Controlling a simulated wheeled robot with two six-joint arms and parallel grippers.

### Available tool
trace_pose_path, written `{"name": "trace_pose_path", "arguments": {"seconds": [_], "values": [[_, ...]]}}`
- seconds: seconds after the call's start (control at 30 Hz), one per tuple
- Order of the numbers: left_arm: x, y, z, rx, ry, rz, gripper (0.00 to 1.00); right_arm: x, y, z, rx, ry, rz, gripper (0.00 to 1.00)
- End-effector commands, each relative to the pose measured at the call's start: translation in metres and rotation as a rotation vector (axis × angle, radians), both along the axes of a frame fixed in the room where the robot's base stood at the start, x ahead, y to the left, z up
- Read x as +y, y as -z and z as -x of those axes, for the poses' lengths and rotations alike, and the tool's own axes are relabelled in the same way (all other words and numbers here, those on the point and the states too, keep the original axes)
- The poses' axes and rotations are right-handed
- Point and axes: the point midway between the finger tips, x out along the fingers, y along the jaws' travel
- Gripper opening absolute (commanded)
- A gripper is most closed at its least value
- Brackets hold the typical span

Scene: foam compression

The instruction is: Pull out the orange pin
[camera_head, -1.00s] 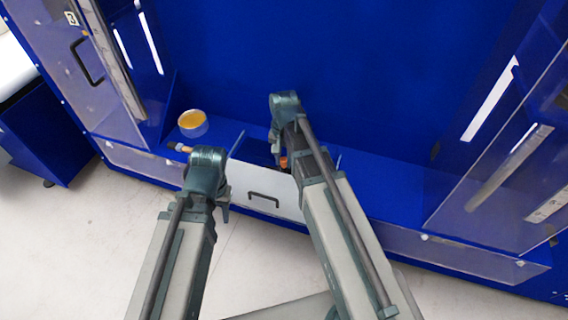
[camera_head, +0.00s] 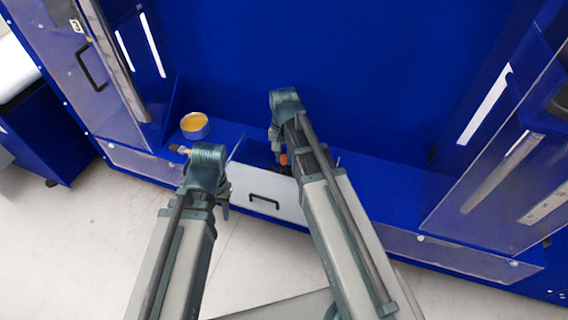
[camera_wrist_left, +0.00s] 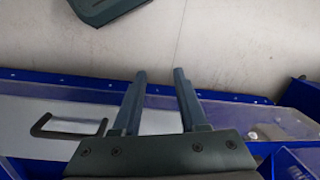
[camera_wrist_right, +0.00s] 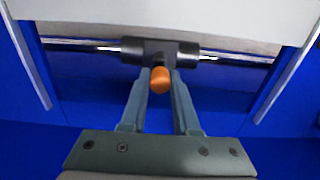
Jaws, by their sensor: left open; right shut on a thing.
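The orange pin (camera_wrist_right: 160,79) is a small rounded orange knob at the middle of a black cylindrical block (camera_wrist_right: 160,51) on a metal rod. My right gripper (camera_wrist_right: 160,74) is shut on the pin, one finger on each side. The pin's shaft is hidden. A small orange spot by my right wrist in the head view (camera_head: 284,159) looks like the same pin. My left gripper (camera_wrist_left: 160,76) is open and empty over the pale floor, in front of the cabinet's drawer side.
The white drawer front (camera_head: 275,195) with a black handle (camera_head: 264,201) lies between my arms. A round container with yellow contents (camera_head: 195,122) stands on the blue ledge at the left. Clear panels (camera_head: 500,190) flank the right side. My two arms are close together.

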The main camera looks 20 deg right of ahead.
Motion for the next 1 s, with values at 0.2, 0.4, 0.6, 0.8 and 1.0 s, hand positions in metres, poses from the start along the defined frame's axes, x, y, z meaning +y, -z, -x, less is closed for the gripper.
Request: {"name": "trace_pose_path", "arguments": {"seconds": [0.2,0.4,0.6,0.8,1.0], "values": [[0.000,-0.011,0.000,0.000,0.000,0.000,0.42,0.000,-0.011,0.000,0.000,0.000,0.000,0.00],[0.000,-0.018,0.000,0.000,0.000,0.000,0.42,0.000,-0.018,0.000,0.000,0.000,0.000,0.00],[0.000,-0.026,0.000,0.000,0.000,0.000,0.42,0.000,-0.026,0.000,0.000,0.000,0.000,0.00],[0.000,-0.033,0.000,0.000,0.000,0.000,0.42,0.000,-0.033,0.000,0.000,0.000,0.000,0.00],[0.000,-0.035,0.000,0.000,0.000,0.000,0.42,0.000,-0.035,0.000,0.000,0.000,0.000,0.00]]}}
